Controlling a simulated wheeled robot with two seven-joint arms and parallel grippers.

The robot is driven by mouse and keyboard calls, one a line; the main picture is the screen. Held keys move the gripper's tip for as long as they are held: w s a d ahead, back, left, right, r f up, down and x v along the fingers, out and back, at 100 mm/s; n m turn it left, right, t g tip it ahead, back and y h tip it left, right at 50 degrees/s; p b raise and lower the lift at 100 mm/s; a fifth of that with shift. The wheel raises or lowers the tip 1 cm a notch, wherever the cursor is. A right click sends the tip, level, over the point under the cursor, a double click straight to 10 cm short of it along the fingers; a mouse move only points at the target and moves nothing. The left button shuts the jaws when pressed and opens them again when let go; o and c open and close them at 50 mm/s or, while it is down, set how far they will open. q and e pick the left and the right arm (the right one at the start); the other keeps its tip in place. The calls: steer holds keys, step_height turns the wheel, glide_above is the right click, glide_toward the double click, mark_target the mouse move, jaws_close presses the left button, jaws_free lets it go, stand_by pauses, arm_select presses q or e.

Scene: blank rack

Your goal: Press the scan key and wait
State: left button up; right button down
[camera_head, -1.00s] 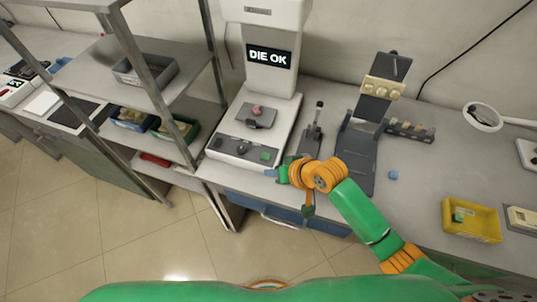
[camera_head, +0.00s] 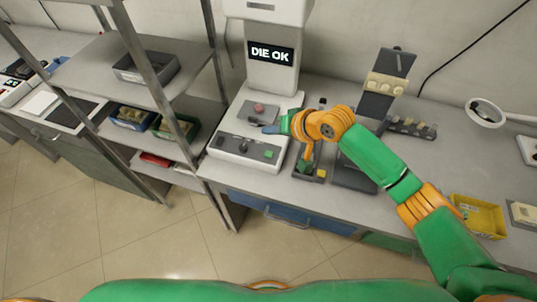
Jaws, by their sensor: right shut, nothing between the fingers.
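The white scanning machine (camera_head: 279,75) stands on the bench with "DIE OK" lit on its screen (camera_head: 271,54). Its front panel (camera_head: 233,145) carries a dark knob (camera_head: 243,147) and a green key (camera_head: 268,154), which may be the scan key; no label is legible. A small reddish piece (camera_head: 259,107) sits on the dark stage. My left gripper is not in view.
A metal shelf rack with a grey bin (camera_head: 146,68) stands left. Right of the machine, my right arm partly hides a small stand and a dark fixture (camera_head: 388,85). A yellow tray (camera_head: 478,216) and a ring lamp (camera_head: 485,112) are farther right.

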steer(key=b, duration=0.7)
glide_above(271, 156)
step_height(271, 156, down, 7)
steer(key=shift+s+r, duration=0.1)
steer(key=shift+r, duration=0.05)
steer(key=shift+f, duration=0.55)
stand_by(0.9)
steer(key=shift+f, duration=0.35)
steer(key=shift+f, duration=0.55)
stand_by(0.4)
steer(key=shift+r+p, duration=0.9)
steer(key=shift+p, duration=0.15)
